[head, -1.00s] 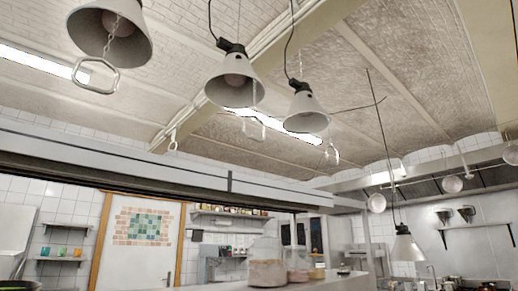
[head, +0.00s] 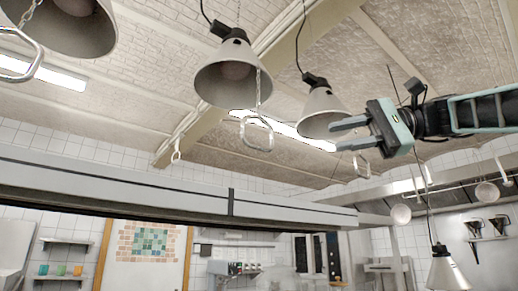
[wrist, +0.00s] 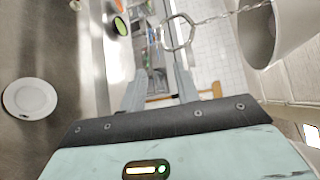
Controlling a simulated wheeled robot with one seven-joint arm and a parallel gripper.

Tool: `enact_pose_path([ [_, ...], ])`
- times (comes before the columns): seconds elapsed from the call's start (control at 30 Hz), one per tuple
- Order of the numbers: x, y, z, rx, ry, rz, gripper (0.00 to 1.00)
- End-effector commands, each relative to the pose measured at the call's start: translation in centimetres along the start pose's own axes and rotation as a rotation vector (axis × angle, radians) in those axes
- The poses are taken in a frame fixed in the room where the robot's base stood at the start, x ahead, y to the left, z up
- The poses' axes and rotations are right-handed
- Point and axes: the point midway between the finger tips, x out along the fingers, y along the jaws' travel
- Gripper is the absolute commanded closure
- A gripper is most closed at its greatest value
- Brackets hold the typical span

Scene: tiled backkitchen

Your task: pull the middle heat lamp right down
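The middle heat lamp (head: 232,75) is a grey metal shade hanging from a black cord in the head view. A pale ring handle (head: 257,134) hangs below it on a thin chain. My gripper (head: 338,134) reaches in from the right, fingers pointing left towards that ring. It is open and empty, apart from the ring. In the wrist view my gripper (wrist: 161,82) has its fingers spread. A ring handle (wrist: 178,34) on a chain is beyond the fingertips, beside a lamp shade (wrist: 272,35); which lamp it is I cannot tell for sure.
Another heat lamp (head: 60,25) hangs at left and another (head: 322,112) at right, partly behind my gripper, its ring (head: 361,166) just below. A long grey beam (head: 150,190) crosses below. A white plate (wrist: 30,98) lies on a surface in the wrist view.

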Motion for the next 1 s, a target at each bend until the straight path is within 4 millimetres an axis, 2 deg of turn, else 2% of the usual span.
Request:
enact_pose_path([
  [0.07,-0.1,-0.6,0.3,-0.005,-0.005,-0.007,0.69],
  [0.17,0.9,-0.7,0.4,-0.005,-0.008,-0.008,0.69],
  [0.7,11.8,-0.9,0.5,-0.004,-0.008,-0.005,0.69],
  [0.9,15.1,-0.9,0.5,-0.004,-0.008,-0.006,0.69],
  [1.0,16.1,-0.8,0.4,-0.005,-0.006,-0.006,0.69],
])
